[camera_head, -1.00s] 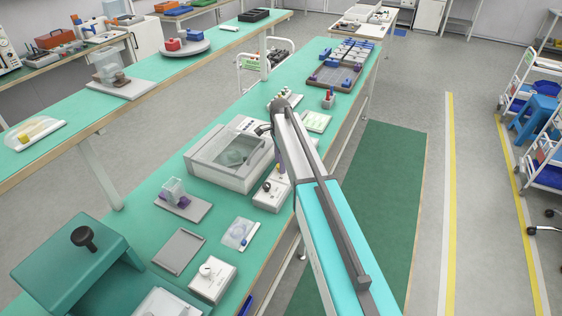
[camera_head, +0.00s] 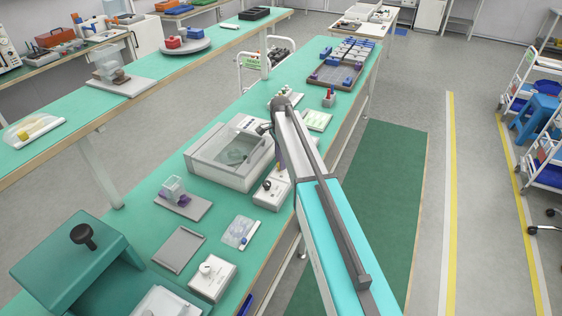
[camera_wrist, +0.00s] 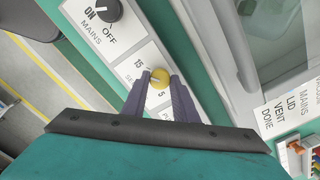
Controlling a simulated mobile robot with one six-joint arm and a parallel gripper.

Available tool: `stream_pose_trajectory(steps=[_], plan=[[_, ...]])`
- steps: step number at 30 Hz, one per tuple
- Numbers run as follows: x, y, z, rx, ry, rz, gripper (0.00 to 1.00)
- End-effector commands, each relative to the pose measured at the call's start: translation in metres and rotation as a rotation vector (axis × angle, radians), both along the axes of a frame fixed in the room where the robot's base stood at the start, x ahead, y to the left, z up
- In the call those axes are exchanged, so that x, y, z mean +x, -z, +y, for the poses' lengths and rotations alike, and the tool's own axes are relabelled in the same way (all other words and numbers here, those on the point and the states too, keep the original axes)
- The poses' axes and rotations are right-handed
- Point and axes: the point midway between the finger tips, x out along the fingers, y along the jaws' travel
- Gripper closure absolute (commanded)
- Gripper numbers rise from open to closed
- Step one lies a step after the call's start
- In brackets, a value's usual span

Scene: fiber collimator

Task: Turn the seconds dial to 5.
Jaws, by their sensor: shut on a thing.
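The lettering below is partly hidden by the fingers. In the head view the control box (camera_head: 272,194) stands at the bench's right edge, and my arm hides the dial.
A black MAINS knob (camera_wrist: 106,11) marked ON and OFF sits on the same panel. A grey lidded chamber (camera_head: 222,168) stands just left of the control box. A second white box with a knob (camera_head: 212,278) stands nearer. Open floor lies to the right.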

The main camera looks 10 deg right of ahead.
Motion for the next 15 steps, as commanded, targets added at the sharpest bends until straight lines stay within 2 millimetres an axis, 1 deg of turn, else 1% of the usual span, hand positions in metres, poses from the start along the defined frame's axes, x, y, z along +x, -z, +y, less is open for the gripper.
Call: stream_pose_trajectory(steps=[8, 15], plan=[[0.0002, 0.0012, -0.0005, 0.000, -0.203, -0.001, 0.96], [0.0005, 0.0012, -0.0008, 0.000, -0.423, -0.001, 0.96]])
